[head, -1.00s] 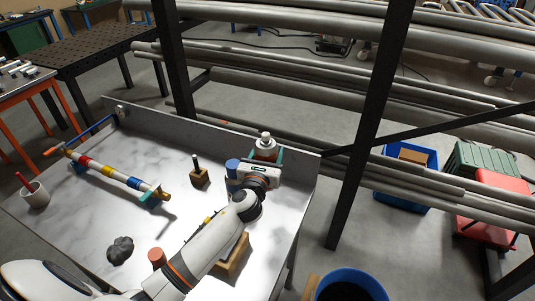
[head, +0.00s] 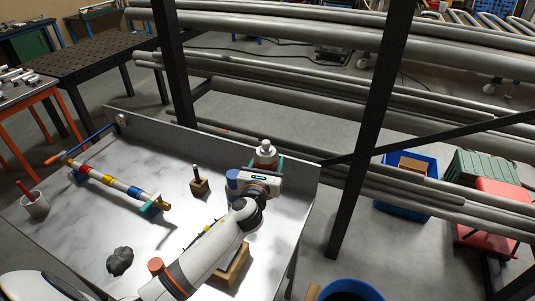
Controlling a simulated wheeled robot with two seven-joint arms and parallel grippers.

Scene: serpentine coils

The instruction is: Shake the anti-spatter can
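My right gripper is not in view.
The bench (head: 190,235) has a raised back edge. It carries a striped pipe (head: 117,185), a small wooden block with a black pin (head: 200,187), a dark lump (head: 120,261) and a cup (head: 35,205). A pipe rack stands behind. A blue bin (head: 350,291) is at front right.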

